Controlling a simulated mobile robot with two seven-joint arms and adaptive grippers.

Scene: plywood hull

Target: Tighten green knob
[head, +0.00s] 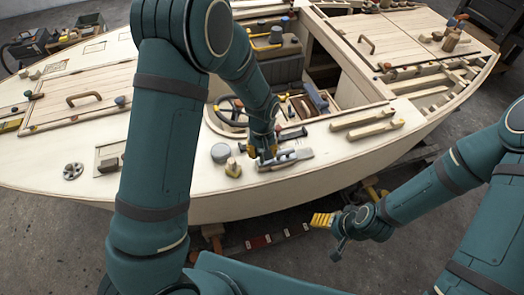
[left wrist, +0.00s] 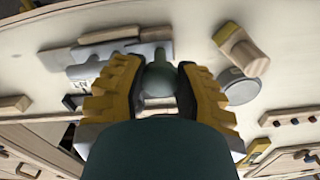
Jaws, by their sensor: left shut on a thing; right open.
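The green knob (left wrist: 158,80) shows in the left wrist view as a rounded dull-green thing between my left fingers. My left gripper (left wrist: 160,72) is shut on it, with one yellow-padded finger on each side. In the head view my left gripper (head: 263,152) points down at the pale plywood deck (head: 190,190), near its front edge; there the knob is hidden behind the gripper. My right gripper (head: 329,235) is open and empty, off the hull at the lower right.
A metal-bladed tool with a wooden handle (left wrist: 110,58) lies close beside my left gripper. A grey round disc (head: 220,153) and a yellow-and-wood block (head: 233,168) sit on its other side. Wooden bars (head: 368,122) lie farther right.

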